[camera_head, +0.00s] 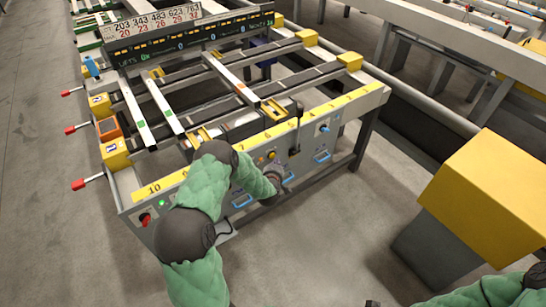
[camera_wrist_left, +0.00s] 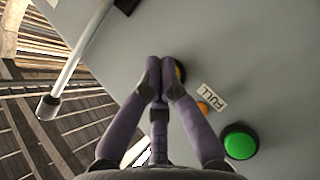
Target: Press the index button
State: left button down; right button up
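My left gripper (camera_head: 274,178) is at the front panel (camera_head: 240,190) of the runout table, its arm crossing the panel. In the left wrist view its fingers (camera_wrist_left: 160,66) are together and empty, tips close to a yellow button with a dark rim (camera_wrist_left: 180,72). The fingers partly hide this button, and I cannot tell whether they touch it. A yellow button (camera_head: 271,155) shows just above the gripper in the head view. A green button (camera_wrist_left: 239,143) sits lower right in the wrist view. I read no index label.
A small orange light (camera_wrist_left: 203,108) and a "FULL" label (camera_wrist_left: 213,96) lie between the buttons. A metal bar handle (camera_wrist_left: 75,62) stands out at the wrist view's left. The panel also carries a red button (camera_head: 146,219) and blue handles (camera_head: 322,156). A yellow-topped block (camera_head: 490,190) stands right.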

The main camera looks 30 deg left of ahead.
dwell(0.3)
pick_arm(q)
jog(key=d, duration=0.1)
jog(key=s+d, duration=0.1)
jog(key=d, duration=0.1)
jog(key=s+d, duration=0.1)
jog(key=shift+d+p, duration=0.35)
dwell(0.8)
jog(key=s+d+f+m+g+h, duration=0.3)
jog(key=s+d+f+m+h, duration=0.3)
jog(key=d, duration=0.5)
jog(key=s+d+f+m+g+h, duration=0.1)
jog(key=s+d+m+g, duration=0.2)
jog(key=s, duration=0.6)
jog(key=s+d+f+m+g+h, duration=0.1)
jog(key=s+d+m+g, duration=0.2)
jog(key=s+d, duration=0.4)
jog(key=s+d+f+m+g+h+p, duration=0.1)
jog(key=s+d+m+g+h, duration=0.1)
jog(key=s+d, duration=0.4)
jog(key=s+m+g, duration=0.1)
jog(key=s+m, duration=0.1)
jog(key=s, duration=0.2)
jog(key=shift+s+f+m, duration=0.3)
jog(key=shift+f, duration=0.05)
jog(key=shift+d, duration=0.1)
dwell(2.0)
